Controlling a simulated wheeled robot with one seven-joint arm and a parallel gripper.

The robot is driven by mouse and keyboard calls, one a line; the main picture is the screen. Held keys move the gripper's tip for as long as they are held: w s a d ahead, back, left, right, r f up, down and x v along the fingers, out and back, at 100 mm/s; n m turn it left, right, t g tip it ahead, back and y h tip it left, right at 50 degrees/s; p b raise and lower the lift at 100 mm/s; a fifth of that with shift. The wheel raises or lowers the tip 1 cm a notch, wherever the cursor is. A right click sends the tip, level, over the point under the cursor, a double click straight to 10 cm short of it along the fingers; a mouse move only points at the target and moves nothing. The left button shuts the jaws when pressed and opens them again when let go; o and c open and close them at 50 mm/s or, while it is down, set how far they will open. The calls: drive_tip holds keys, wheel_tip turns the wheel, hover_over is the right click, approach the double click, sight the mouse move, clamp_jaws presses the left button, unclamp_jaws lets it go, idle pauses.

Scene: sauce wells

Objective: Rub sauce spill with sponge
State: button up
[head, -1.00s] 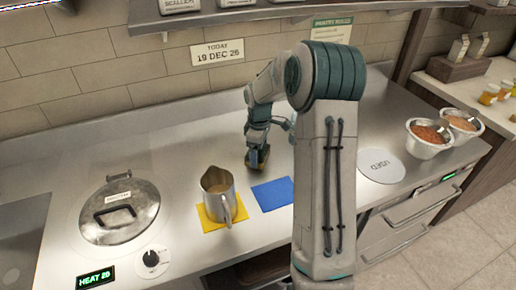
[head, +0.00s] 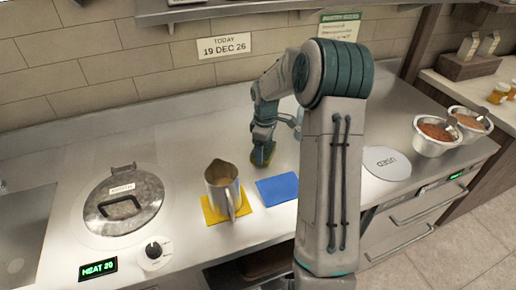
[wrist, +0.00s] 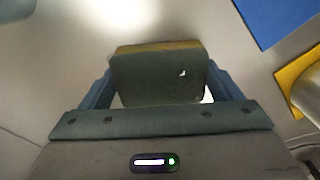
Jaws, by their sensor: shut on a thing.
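My gripper (head: 262,158) is low over the steel counter, behind the blue mat, and is shut on a sponge. In the wrist view the sponge (wrist: 160,75) sits between the two fingers, with a dark green-grey face and a yellowish edge.
A metal jug (head: 222,188) stands on a yellow mat (head: 243,208), left of a blue mat (head: 278,188). A lidded pot (head: 122,212) is further left. A white disc marked USED (head: 386,163) and bowls of sauce (head: 433,148) are right. Counter (head: 185,140) behind the jug is clear.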

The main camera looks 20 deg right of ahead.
sight(254, 152)
drive_tip(key=a, duration=0.4)
drive_tip(key=shift+a, duration=0.1)
drive_tip(key=d, duration=0.3)
drive_tip(key=shift+d+f+p, duration=0.1)
drive_tip(key=shift+d+p, duration=0.2)
drive_tip(key=shift+p, duration=0.1)
drive_tip(key=shift+d+r, duration=0.25)
drive_tip(key=shift+r, duration=0.05)
drive_tip(key=shift+r+p, duration=2.65)
drive_tip(key=shift+r, duration=1.1)
